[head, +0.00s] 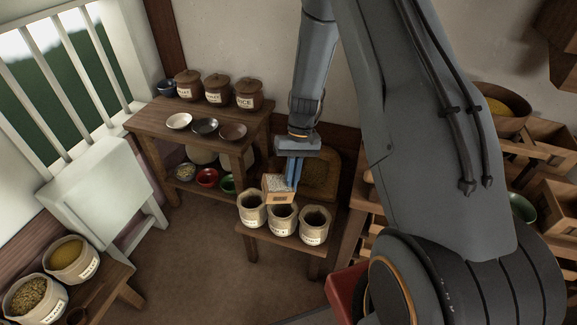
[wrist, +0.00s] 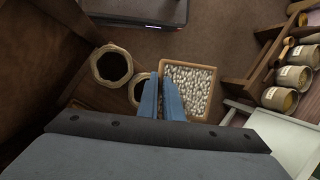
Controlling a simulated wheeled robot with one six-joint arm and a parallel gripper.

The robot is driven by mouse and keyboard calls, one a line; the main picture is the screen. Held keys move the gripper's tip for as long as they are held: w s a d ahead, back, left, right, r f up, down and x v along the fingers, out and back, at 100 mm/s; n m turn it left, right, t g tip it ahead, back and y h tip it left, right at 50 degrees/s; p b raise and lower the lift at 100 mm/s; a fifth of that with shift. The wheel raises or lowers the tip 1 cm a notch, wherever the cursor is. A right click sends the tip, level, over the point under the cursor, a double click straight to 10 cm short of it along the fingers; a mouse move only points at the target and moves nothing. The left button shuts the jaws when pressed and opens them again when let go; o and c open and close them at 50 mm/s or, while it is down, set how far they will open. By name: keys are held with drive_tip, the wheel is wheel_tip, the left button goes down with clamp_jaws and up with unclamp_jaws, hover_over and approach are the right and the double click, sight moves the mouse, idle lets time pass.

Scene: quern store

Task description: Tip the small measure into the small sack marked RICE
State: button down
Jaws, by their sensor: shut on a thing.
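My gripper (head: 292,178) is shut on the small measure (head: 275,188), a square wooden box filled with pale grains. The wrist view shows the measure (wrist: 188,88) from above, grains inside, gripped at its left wall. In the head view it looks roughly level, just above or behind the left and middle sacks. Three small open sacks stand in a row on a low bench: left (head: 251,211), middle (head: 281,221) and right (head: 314,226). Their front labels are too small to read surely. The wrist view shows two sack mouths (wrist: 112,65) (wrist: 142,91); the third is hidden.
A wooden table (head: 151,122) at the back holds lidded jars, one marked RICE (head: 248,94), and three small bowls. Larger filled sacks (head: 72,259) stand on a bench at lower left. A white chair-like piece (head: 95,195) stands left. Brown floor (head: 190,255) is free between.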

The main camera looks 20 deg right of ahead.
drive_tip(key=w+d+f+h, duration=0.2)
drive_tip(key=w+f, duration=0.5)
drive_tip(key=f, duration=0.4)
drive_tip(key=shift+w+d+f+m+t+b, duration=0.15)
drive_tip(key=shift+w+d+m+t+b, duration=0.15)
drive_tip(key=shift+m+t, duration=0.1)
idle(0.4)
drive_tip(key=shift+s+p, duration=0.1)
drive_tip(key=shift+p, duration=0.2)
drive_tip(key=shift+s+r+t+h+p, duration=0.1)
drive_tip(key=shift+r+t+h+p, duration=0.15)
drive_tip(key=shift+t+p, duration=0.8)
drive_tip(key=shift+r+t+h+p, duration=0.1)
drive_tip(key=shift+t+h+p, duration=0.3)
drive_tip(key=shift+p, duration=1.15)
drive_tip(key=shift+s+a+r+t+p, duration=0.2)
drive_tip(key=shift+t+p, duration=0.65)
drive_tip(key=shift+p, duration=0.45)
drive_tip(key=shift+d+t+p, duration=0.2)
drive_tip(key=shift+t+p, duration=0.2)
drive_tip(key=shift+p, duration=0.15)
drive_tip(key=shift+s+r+t+p, duration=0.15)
drive_tip(key=shift+t+p, duration=0.25)
drive_tip(key=shift+p, duration=0.4)
drive_tip(key=shift+r+t+p, duration=0.1)
drive_tip(key=shift+t+p, duration=0.55)
drive_tip(key=shift+t, duration=0.05)
